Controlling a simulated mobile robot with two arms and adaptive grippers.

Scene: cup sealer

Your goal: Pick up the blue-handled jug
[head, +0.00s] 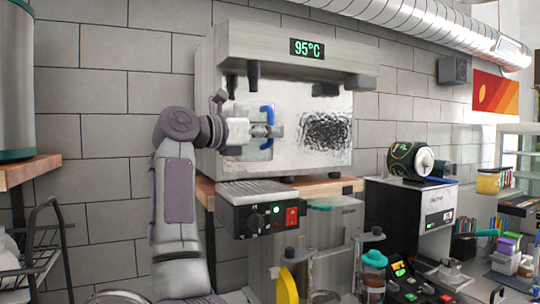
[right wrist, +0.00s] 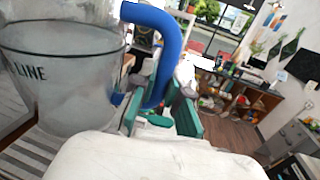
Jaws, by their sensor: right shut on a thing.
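The jug (right wrist: 65,85) is clear grey plastic with a wide rim and the letters "LINE" on its side. It is upright or nearly so at the left of the right wrist view. Its blue handle (right wrist: 168,38) curves down between the green-tipped fingers of my right gripper (right wrist: 160,108), which is shut on it. In the head view the blue handle (head: 267,115) stands out against the steel machine, with my right gripper (head: 268,131) at it. The clear jug body is faint there. I cannot tell whether its base touches the slatted tray. My left gripper is not in view.
The steel machine (head: 290,75) with a "95°C" display stands behind the jug. A slatted tray (head: 258,188) with a control box juts out below. A black and white machine (head: 410,215) and glass containers stand to the right. A wire rack (head: 45,240) is at lower left.

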